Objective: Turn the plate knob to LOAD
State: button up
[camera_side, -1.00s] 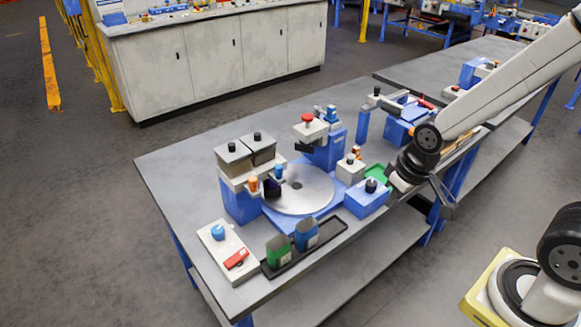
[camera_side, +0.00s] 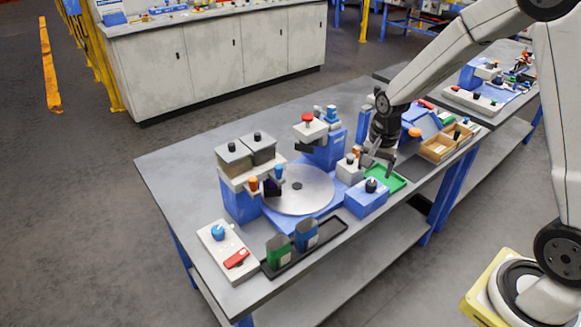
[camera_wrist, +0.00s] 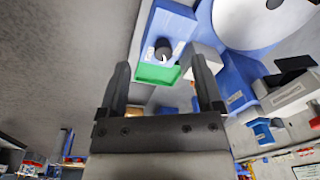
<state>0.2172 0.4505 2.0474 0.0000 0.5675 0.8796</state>
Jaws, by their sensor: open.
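A black knob (camera_side: 371,185) stands on top of a blue box (camera_side: 364,200) in front of the round plate (camera_side: 300,190). In the wrist view the knob (camera_wrist: 163,50) shows on the blue box, with small white labels too small to read beside it. My gripper (camera_side: 379,165) is open and empty, fingers pointing down, above and just behind the knob and apart from it. In the wrist view the knob appears between and beyond my fingertips (camera_wrist: 160,63).
A green tray (camera_side: 392,182) lies beside the blue box. Two hoppers (camera_side: 246,155) and a blue press (camera_side: 325,150) stand around the plate. The table's front edge is near.

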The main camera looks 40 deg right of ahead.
aim_at(372, 182)
jog(key=w+d+f+m, duration=0.1)
jog(key=d+m, duration=0.1)
jog(key=w+d+f+m, duration=0.1)
jog(key=m, duration=0.1)
jog(key=w+d+f+m, duration=0.1)
jog(key=d+m, duration=0.1)
jog(key=shift+w+d+f+g, duration=0.25)
jog(key=shift+d+f+g, duration=0.05)
jog(key=shift+d+g, duration=0.1)
jog(key=shift+f, duration=0.1)
jog(key=shift+f, duration=3.8)
grip_shut()
